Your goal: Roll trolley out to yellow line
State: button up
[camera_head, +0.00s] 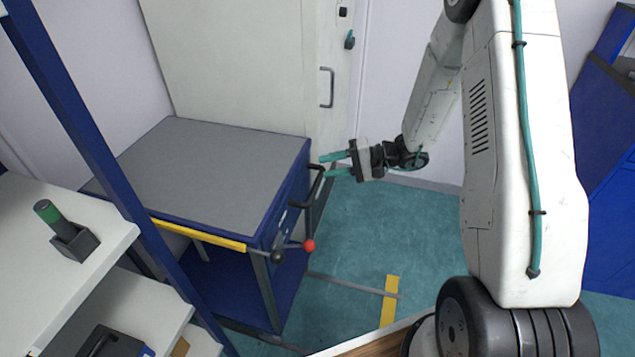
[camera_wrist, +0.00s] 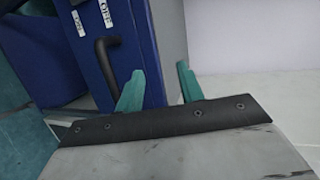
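The trolley has a grey top (camera_head: 215,170) and a blue frame, and stands at left centre in the head view. Its black bar handle (camera_head: 316,187) is on its right end. The handle also shows in the wrist view (camera_wrist: 106,62), on a blue panel. My gripper (camera_head: 325,166) is open, its two teal fingers pointing left close to the handle's upper end. In the wrist view the handle lies left of both fingertips (camera_wrist: 160,78), not between them. Whether a finger touches it I cannot tell. The yellow line (camera_head: 389,302) is a short strip on the floor to the trolley's right.
A lever with a red knob (camera_head: 309,245) sticks out at the trolley's front corner. Grey floor rails (camera_head: 350,285) run toward the yellow line. A white cabinet (camera_head: 235,60) stands behind, shelves (camera_head: 85,215) at left front. Teal floor (camera_head: 400,225) right of the trolley is clear.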

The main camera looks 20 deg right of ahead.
aim_at(318, 179)
jog(key=w+d+f+m+t+h, duration=0.1)
jog(key=d+f+t, duration=0.1)
jog(key=f, duration=0.3)
jog(key=w+d+f+m+t, duration=0.2)
jog(key=f, duration=0.3)
jog(key=x, duration=0.7)
jog(key=shift+f, duration=0.2)
grip_shut()
